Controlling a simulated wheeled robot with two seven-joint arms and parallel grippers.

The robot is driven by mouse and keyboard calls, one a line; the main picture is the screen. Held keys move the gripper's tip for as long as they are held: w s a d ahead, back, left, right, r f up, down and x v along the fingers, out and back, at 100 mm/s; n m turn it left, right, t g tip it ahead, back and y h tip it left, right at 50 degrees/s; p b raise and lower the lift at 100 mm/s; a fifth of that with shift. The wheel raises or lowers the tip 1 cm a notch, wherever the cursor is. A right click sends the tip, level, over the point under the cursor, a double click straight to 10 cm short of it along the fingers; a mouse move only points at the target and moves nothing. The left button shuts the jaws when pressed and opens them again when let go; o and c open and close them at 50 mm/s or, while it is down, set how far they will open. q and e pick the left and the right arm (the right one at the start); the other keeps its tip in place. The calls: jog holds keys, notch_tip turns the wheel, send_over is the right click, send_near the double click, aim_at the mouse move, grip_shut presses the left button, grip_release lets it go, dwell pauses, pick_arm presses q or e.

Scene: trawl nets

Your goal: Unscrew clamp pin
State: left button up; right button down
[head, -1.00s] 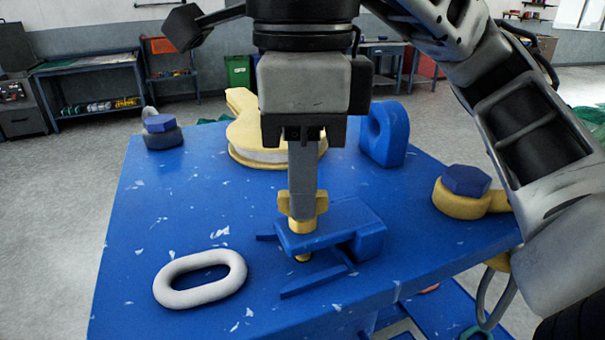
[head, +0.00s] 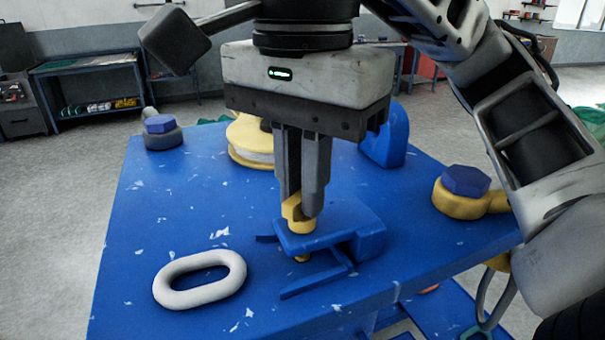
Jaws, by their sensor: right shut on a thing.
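The yellow clamp pin (head: 299,226) stands upright in the blue clamp (head: 345,236) on the blue table. Its lower tip shows under the clamp's top plate. My right gripper (head: 302,205) points straight down from above and is shut on the head of the pin. The fingers cover part of that head. My left gripper is not in the head view.
A grey oval link (head: 200,279) lies on the blue table (head: 160,215) left of the clamp. Behind stand a yellow block (head: 250,145), a blue lug (head: 385,140) and a shackle with a blue bolt (head: 159,125). A yellow shackle (head: 458,203) sits at the right edge.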

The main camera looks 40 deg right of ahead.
jog(key=n, duration=0.7)
jog(key=shift+f, duration=0.2)
jog(key=n, duration=0.7)
jog(key=shift+s+n, duration=0.1)
jog(key=shift+n, duration=0.3)
jog(key=n, duration=0.3)
jog(key=shift+n, duration=0.3)
jog(key=n, duration=0.3)
jog(key=shift+n, duration=0.3)
jog(key=n, duration=0.3)
jog(key=shift+n, duration=2.1)
